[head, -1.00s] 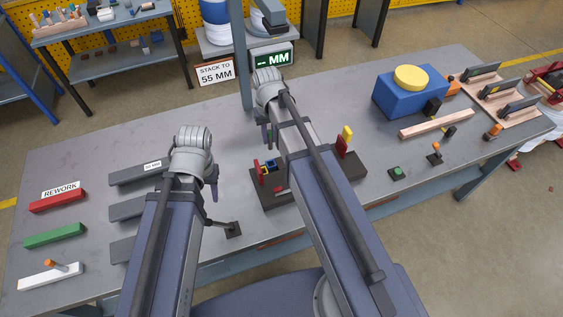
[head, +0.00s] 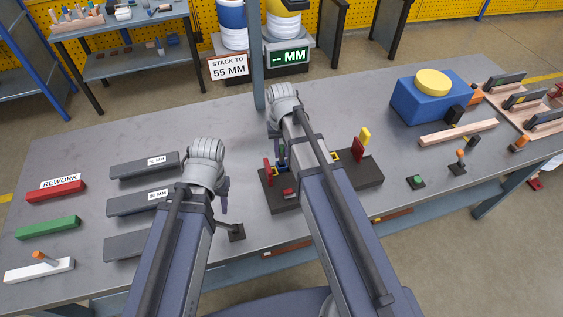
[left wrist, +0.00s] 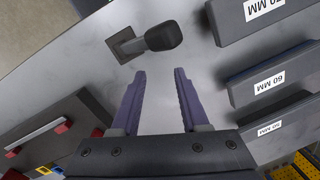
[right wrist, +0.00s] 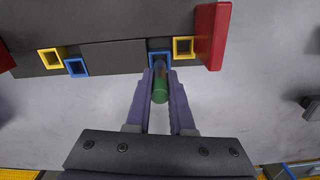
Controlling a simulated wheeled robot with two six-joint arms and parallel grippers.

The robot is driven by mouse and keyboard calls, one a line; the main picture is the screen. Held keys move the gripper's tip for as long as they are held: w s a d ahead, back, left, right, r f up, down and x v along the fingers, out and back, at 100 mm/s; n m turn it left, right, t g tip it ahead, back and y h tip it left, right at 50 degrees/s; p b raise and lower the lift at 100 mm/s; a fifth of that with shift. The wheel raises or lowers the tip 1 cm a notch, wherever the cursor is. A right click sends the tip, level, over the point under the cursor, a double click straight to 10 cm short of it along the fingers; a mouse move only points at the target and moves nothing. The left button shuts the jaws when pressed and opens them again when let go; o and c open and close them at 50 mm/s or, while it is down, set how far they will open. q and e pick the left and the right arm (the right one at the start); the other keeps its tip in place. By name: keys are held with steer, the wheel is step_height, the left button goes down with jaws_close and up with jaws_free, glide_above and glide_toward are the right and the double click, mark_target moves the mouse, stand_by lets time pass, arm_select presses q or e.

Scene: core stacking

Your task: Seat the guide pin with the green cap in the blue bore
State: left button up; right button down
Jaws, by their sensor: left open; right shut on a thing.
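The guide pin's green cap (right wrist: 160,88) shows between the fingertips of my right gripper (right wrist: 160,92), which is shut on it. The pin's lower part is hidden. A blue square bore (right wrist: 153,54) lies right behind the cap in the right wrist view; I cannot tell whether the pin enters it. A second blue bore (right wrist: 76,67) is further left. The bores are on a dark fixture block (head: 364,176), partly covered by my right arm in the head view. My left gripper (left wrist: 160,72) is open and empty above the table.
Yellow-rimmed square bores (right wrist: 52,58) and a red upright plate (right wrist: 212,36) are on the fixture. A dark post with a knob (left wrist: 162,37) stands near my left gripper. Grey labelled blocks (head: 145,165) lie left. A blue box with a yellow disc (head: 432,97) stands right.

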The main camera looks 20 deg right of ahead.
mark_target(282, 163)
arm_select(q)
steer(key=shift+f+b, duration=1.8)
steer(key=shift+b, duration=0.05)
arm_select(e)
steer(key=shift+f, duration=1.8)
arm_select(q)
steer(key=shift+f, duration=0.1)
arm_select(e)
steer(key=shift+f, duration=0.1)
arm_select(q)
steer(key=shift+f, duration=0.15)
arm_select(e)
steer(key=shift+f, duration=0.15)
steer(key=c, duration=0.8)
jaws_free()
arm_select(q)
steer(key=shift+r, duration=0.2)
